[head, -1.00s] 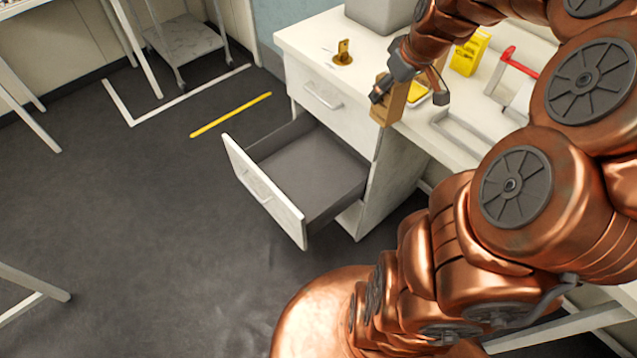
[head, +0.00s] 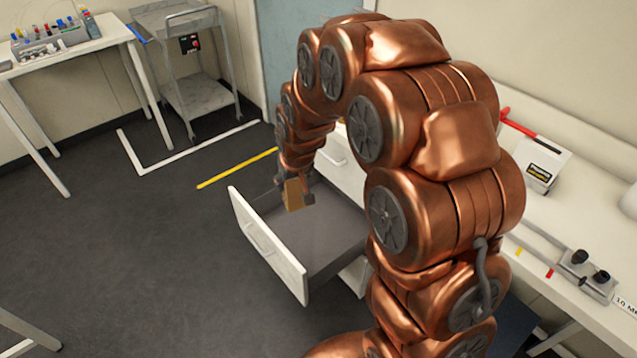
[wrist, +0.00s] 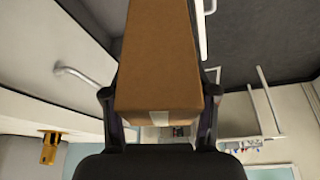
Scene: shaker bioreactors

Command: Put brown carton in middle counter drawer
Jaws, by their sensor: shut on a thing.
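The brown carton (head: 294,194) is held in my gripper (head: 299,196), above the open drawer in the head view. In the wrist view the carton (wrist: 160,55) fills the upper middle, with a pale label at its lower end. The fingers of my gripper (wrist: 160,108) press on both its sides. The open drawer (head: 266,240) is the middle counter drawer; its grey floor looks empty where it shows. My arm hides part of the drawer and most of the counter front. I cannot tell exactly how high the carton is over the drawer floor.
The upper drawer (head: 338,150) is closed above the open one. The counter (head: 585,215) runs right, with a white device (head: 540,165) and a clamp-like fixture (head: 585,275) on it. A steel cart (head: 195,90) and a side table (head: 75,45) stand at the back left. The floor between is clear.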

